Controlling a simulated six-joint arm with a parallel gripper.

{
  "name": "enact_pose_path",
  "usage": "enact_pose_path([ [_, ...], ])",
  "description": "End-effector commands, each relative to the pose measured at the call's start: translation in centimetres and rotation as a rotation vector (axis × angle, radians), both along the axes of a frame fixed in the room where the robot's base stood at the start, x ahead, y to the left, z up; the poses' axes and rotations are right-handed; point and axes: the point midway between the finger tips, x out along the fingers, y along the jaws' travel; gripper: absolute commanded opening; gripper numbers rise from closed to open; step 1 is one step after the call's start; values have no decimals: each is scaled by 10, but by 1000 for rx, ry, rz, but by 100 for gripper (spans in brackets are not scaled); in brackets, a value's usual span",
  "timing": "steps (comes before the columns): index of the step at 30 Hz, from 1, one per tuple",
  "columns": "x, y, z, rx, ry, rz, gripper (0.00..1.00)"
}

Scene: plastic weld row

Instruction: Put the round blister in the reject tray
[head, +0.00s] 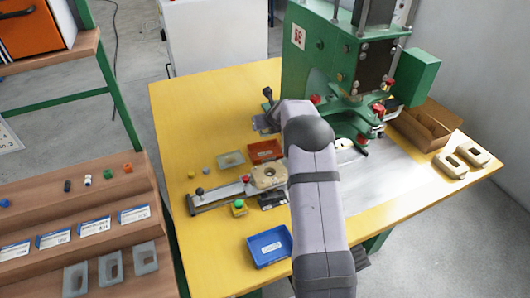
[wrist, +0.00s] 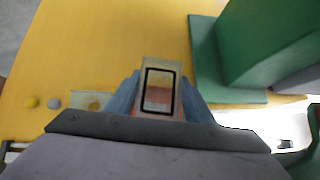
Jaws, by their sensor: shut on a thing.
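My gripper (wrist: 160,80) is shut on a clear blister pack (wrist: 161,63) with a black rectangular outline, seen in the wrist view. Reddish colour shows through its lower part. In the head view my arm hides most of the gripper and the pack. A red tray (head: 265,151) with a pale label lies just left of my arm. I cannot read whether it is the reject tray. Another clear pack (head: 230,160) lies left of the red tray; in the wrist view this pack (wrist: 90,100) shows a faint roundish shape.
A green press (head: 330,60) stands behind and right of my arm. A jig with a beige block (head: 269,176) is in front of the red tray, and a blue tray (head: 269,247) nearer still. Beige pieces (head: 472,152) lie far right. The table's left back is clear.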

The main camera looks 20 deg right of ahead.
Motion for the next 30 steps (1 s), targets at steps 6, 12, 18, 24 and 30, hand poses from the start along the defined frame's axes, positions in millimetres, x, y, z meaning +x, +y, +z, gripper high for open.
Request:
enact_pose_path([
  [6,-1,1,-32,2,4,-1,24],
  [12,0,1,-58,1,2,1,24],
  [18,0,0,-61,-1,-1,1,24],
  [24,0,1,-78,1,2,1,24],
  [30,0,1,-98,1,1,1,24],
])
